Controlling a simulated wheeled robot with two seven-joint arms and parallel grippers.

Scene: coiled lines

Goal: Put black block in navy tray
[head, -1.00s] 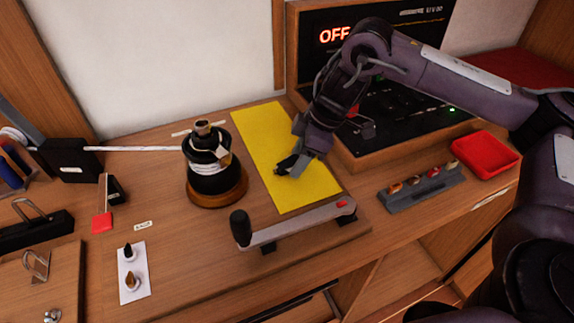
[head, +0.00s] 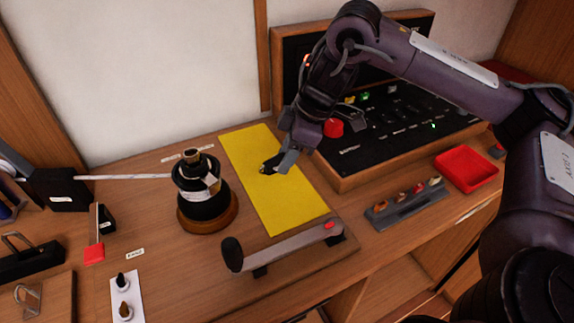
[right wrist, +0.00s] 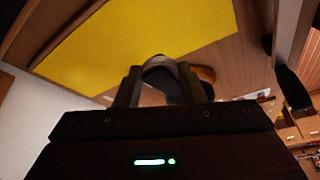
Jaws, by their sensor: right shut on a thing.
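My right gripper (head: 276,164) hangs over the yellow mat, pointing down-left. It is shut on a small dark thing (head: 268,164) at its tips, which looks like the black block; its outline is hard to separate from the fingers. In the right wrist view the two fingers (right wrist: 160,88) stand with a dark shape with a grey rounded edge between them. I cannot make out a navy tray in either view. My left gripper is not in view.
A crank lever (head: 290,247) lies in front. A control panel (head: 385,130) rises behind right, with a red tray (head: 466,168) and grey rack (head: 403,203) at right.

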